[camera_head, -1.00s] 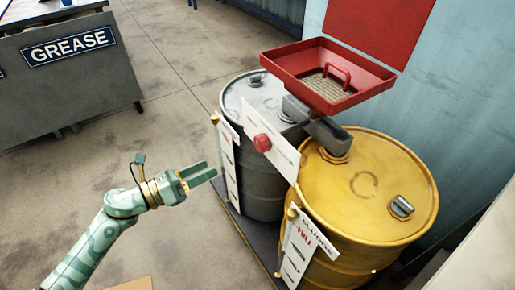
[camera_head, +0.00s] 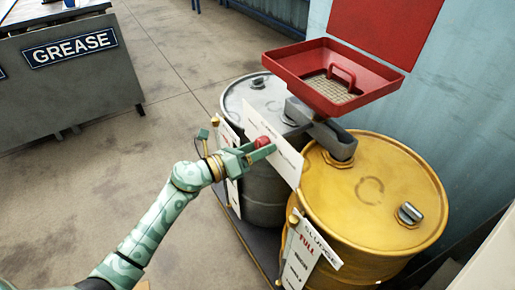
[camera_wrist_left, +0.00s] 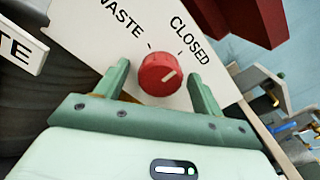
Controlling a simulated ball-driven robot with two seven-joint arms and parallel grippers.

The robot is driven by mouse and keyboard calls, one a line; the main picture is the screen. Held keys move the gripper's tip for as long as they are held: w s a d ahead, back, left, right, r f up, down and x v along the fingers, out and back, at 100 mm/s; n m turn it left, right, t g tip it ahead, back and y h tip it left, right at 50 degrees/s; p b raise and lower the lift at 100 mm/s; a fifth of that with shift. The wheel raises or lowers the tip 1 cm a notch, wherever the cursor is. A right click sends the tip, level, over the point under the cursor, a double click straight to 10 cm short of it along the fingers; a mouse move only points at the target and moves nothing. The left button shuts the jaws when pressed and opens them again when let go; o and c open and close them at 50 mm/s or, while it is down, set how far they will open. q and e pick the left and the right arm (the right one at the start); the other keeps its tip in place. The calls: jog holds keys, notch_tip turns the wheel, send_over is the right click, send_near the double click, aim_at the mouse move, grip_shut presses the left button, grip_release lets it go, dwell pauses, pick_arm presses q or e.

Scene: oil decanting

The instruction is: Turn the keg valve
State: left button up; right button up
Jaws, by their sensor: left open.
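The valve knob is a red round dial (camera_head: 262,142) on a white plate (camera_head: 289,161) in front of the two kegs. My left gripper (camera_head: 257,152) is open at the knob. In the wrist view its two fingers (camera_wrist_left: 160,85) stand on either side of the knob with gaps showing. The grey keg (camera_head: 265,193) is behind the plate, and the yellow keg (camera_head: 372,205) is to the right. My right gripper is not in view.
A red funnel tray (camera_head: 290,66) with a mesh and handle sits above the kegs. A white level card (camera_head: 308,250) hangs on the yellow keg. A grey GREASE bench (camera_head: 70,85) stands at the far left. The floor (camera_head: 165,110) between is clear.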

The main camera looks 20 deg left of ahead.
pick_arm(q)
jog(key=c, duration=1)
